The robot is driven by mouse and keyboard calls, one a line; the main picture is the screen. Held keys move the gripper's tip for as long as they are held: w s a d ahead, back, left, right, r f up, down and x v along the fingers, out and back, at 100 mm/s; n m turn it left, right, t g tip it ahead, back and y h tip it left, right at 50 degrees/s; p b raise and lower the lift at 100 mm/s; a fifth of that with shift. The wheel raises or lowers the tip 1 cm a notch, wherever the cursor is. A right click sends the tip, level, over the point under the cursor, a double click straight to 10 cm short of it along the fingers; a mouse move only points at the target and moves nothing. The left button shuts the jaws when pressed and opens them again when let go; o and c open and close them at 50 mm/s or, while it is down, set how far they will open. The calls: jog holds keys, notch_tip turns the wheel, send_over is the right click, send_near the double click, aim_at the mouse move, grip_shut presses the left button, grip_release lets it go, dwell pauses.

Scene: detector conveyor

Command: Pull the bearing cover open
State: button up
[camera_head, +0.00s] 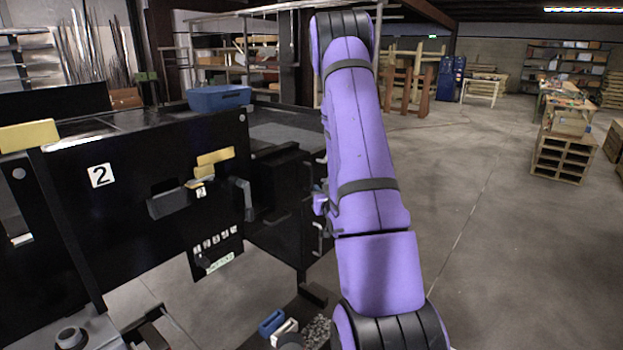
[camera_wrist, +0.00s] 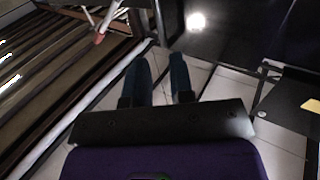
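I cannot tell for sure which part is the bearing cover. A black machine panel (camera_head: 140,185) marked with a white "2" stands at the left in the head view. It carries a grey box-like part (camera_head: 168,203), a yellow block (camera_head: 214,156) and a grey lever-like part (camera_head: 246,198). To its right, a dark panel with small metal handles (camera_head: 318,236) stands close beside my arm. In the wrist view my gripper (camera_wrist: 159,62) has its two dark teal fingers apart, with only light floor tiles visible between them. The arm hides most of the gripper in the head view.
A blue bin (camera_head: 219,97) sits on top of the machine. Low blue and white parts (camera_head: 271,322) lie near the machine's foot. A slatted surface (camera_wrist: 60,75) fills the left of the wrist view. Open concrete floor (camera_head: 490,230) lies to the right, with wooden shelves (camera_head: 562,150) beyond.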

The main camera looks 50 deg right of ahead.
aim_at(312, 178)
jog(key=x, duration=1)
jog(key=shift+w+d, duration=0.2)
jog(key=shift+w, duration=0.1)
jog(key=shift+r, duration=0.1)
grip_shut()
